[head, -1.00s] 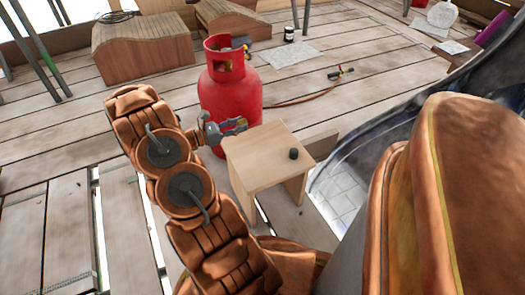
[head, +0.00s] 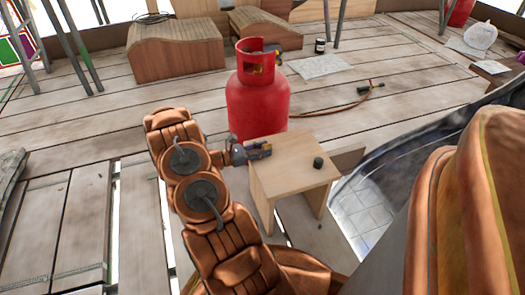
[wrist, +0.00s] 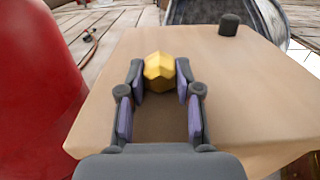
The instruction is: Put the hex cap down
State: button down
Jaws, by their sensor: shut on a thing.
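The hex cap (wrist: 159,70), a gold faceted piece, is held between the fingertips of my gripper (wrist: 160,80) in the wrist view. The fingers are shut on its two sides. Behind it lies the pale wooden top of a small table (wrist: 245,105). I cannot tell whether the cap touches the wood. In the head view my gripper (head: 267,150) is at the left back edge of the table (head: 290,178). The cap is not clear there.
A dark cylinder (head: 318,163) stands on the table's right part, also in the wrist view (wrist: 229,24). A red gas bottle (head: 257,105) stands close behind and left of the table. The tabletop between cap and cylinder is bare.

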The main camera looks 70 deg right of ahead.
jog(key=c, duration=0.8)
grip_release()
jog(key=shift+f, duration=0.1)
jog(key=p+v, duration=0.4)
jog(key=v, duration=0.7)
jog(key=w+a+r+m+t+y, duration=0.1)
jog(key=w+a+r+m+y, duration=0.15)
jog(key=a+r, duration=0.7)
jog(key=s+a+r+m+t+y, duration=0.2)
jog(key=s+a+r, duration=0.3)
jog(key=a, duration=0.6)
jog(key=s+a+r+m+t+y, duration=0.1)
jog(key=s+a+r+t+y, duration=0.3)
jog(key=a, duration=0.8)
jog(key=s+a+r+m+t+y, duration=0.2)
jog(key=s+a+r, duration=0.5)
jog(key=a, duration=0.5)
jog(key=shift+s+m+t+y, duration=0.15)
jog(key=shift+m+t+y, duration=0.3)
jog(key=shift+y, duration=0.4)
jog(key=shift+d, duration=0.1)
